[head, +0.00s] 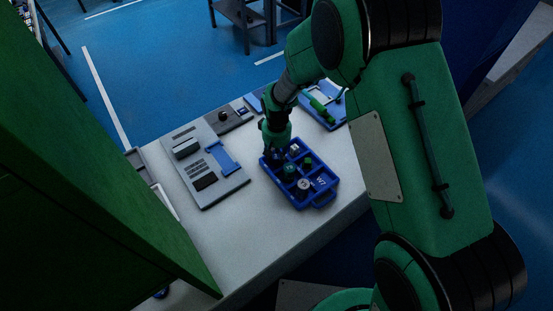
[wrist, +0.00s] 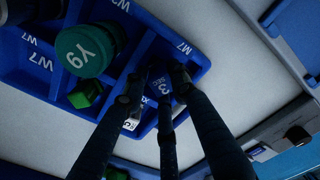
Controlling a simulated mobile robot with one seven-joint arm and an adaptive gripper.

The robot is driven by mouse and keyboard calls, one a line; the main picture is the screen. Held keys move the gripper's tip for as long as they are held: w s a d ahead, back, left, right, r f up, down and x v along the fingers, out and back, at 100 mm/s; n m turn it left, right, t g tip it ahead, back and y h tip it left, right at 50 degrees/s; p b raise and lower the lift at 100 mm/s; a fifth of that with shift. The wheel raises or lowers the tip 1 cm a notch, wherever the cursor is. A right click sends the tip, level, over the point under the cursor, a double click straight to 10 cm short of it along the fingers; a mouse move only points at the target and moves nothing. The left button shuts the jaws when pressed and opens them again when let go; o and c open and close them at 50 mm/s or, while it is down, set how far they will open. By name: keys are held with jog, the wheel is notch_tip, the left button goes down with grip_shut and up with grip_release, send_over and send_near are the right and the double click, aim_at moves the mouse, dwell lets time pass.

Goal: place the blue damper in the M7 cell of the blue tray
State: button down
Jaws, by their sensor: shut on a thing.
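The blue tray (head: 330,186) lies on the white table in the head view, and it fills the upper left of the wrist view (wrist: 152,25). An M7 label shows on its rim in the wrist view. The blue damper (wrist: 163,86), with white lettering, sits between my fingers beside that label. My gripper (wrist: 157,90) is shut on it at the tray's corner cell. The fingers hide part of the damper, and I cannot tell whether it touches the cell floor. In the head view my gripper (head: 272,152) points down at the tray's far left corner.
A grey panel (head: 206,172) stands left of the tray. Another blue tray (head: 322,110) lies behind. The table front is clear.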

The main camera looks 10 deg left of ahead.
aim_at(277, 156)
jog(key=shift+f, duration=0.4)
jog(key=shift+f, duration=0.15)
jog(key=c, duration=1.7)
grip_release()
notch_tip(277, 156, up, 12)
jog(key=shift+r+p, duration=0.15)
jog(key=shift+p, duration=1)
